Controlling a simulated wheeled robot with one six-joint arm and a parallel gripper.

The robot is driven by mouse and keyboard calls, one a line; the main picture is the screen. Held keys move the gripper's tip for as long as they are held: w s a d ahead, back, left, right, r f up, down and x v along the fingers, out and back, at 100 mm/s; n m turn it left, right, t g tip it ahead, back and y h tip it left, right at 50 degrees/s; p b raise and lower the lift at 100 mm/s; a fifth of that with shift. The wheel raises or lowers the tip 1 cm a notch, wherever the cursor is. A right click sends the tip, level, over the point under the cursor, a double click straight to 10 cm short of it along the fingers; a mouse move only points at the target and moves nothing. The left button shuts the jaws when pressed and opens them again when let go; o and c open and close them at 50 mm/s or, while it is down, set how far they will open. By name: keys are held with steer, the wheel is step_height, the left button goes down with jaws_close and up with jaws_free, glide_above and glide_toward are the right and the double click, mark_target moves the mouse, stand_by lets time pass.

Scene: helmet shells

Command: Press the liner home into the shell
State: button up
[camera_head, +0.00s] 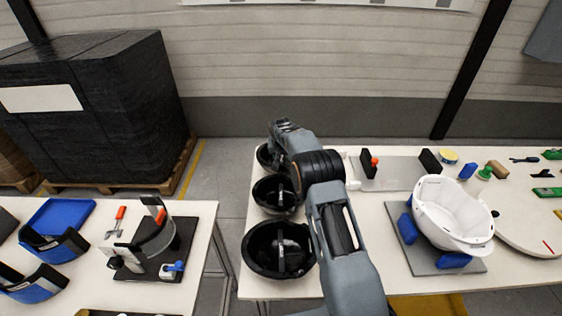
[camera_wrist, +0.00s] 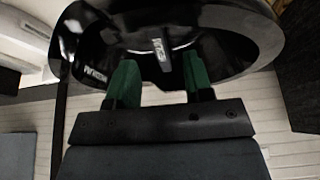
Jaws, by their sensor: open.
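The white helmet shell (camera_head: 452,212) sits open side up on a grey plate with blue supports, on the right of the table. Three black bowl-shaped liners with upright tabs stand along the table's left edge: a near one (camera_head: 279,249), a middle one (camera_head: 275,195) and a far one (camera_head: 264,157), partly hidden by my arm. My gripper (camera_head: 283,128) is by the far liner, its fingertips hidden in the head view. In the wrist view my open gripper (camera_wrist: 160,80) has green fingers on either side of a black liner's pale-marked tab (camera_wrist: 161,54), with gaps between.
A grey plate (camera_head: 397,174) with black blocks and a red knob lies behind the shell. Small tools lie at the far right. A separate left table holds a clamp fixture (camera_head: 155,245) and a blue tray (camera_head: 62,215). A floor gap separates the tables.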

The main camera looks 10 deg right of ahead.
mark_target(282, 159)
steer(key=shift+p+x, duration=0.45)
steer(key=shift+x, duration=1.5)
steer(key=shift+s, duration=0.1)
steer(key=shift+c, duration=0.5)
jaws_close()
